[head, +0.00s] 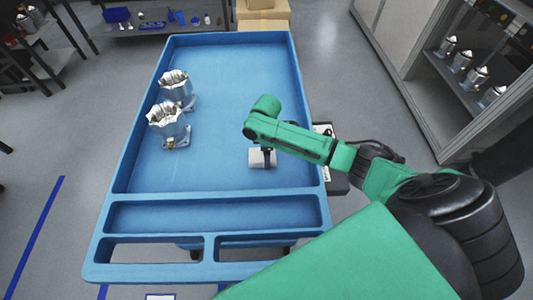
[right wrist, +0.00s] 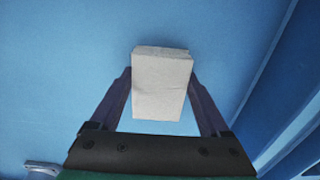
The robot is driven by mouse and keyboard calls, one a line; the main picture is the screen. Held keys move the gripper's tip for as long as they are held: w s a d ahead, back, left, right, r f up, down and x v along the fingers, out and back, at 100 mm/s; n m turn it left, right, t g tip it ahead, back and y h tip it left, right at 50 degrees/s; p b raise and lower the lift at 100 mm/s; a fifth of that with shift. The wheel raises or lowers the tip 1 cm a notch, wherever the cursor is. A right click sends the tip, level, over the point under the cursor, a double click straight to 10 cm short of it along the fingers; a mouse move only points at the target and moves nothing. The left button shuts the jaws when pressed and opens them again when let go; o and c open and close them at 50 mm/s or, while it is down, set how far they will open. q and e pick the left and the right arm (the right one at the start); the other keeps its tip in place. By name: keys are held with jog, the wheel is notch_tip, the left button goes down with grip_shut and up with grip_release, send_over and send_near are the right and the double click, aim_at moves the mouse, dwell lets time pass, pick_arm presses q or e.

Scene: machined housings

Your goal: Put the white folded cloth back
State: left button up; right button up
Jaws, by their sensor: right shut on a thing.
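The white folded cloth (right wrist: 161,85) is a small pale block between the two fingers of my right gripper (right wrist: 160,100) in the right wrist view. The fingers touch its two sides, so the gripper is shut on it. In the head view the cloth (head: 258,160) shows below my right gripper (head: 264,152), over the right part of the blue cart tray (head: 230,70). My arm hides part of it. I cannot tell whether the cloth touches the tray floor. My left gripper is not in view.
Two silver machined housings (head: 176,88) (head: 168,125) stand at the tray's left side. The tray's middle is clear. Its raised rim and front compartments (head: 210,213) lie nearer me. A cabinet (head: 465,80) with several housings stands right. Cardboard boxes (head: 263,14) stand behind the cart.

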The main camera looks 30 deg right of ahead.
jog(key=o, duration=1.3)
jog(key=shift+f, duration=0.1)
notch_tip(320, 180, up, 12)
jog(key=shift+r, duration=0.2)
jog(key=shift+f, duration=0.1)
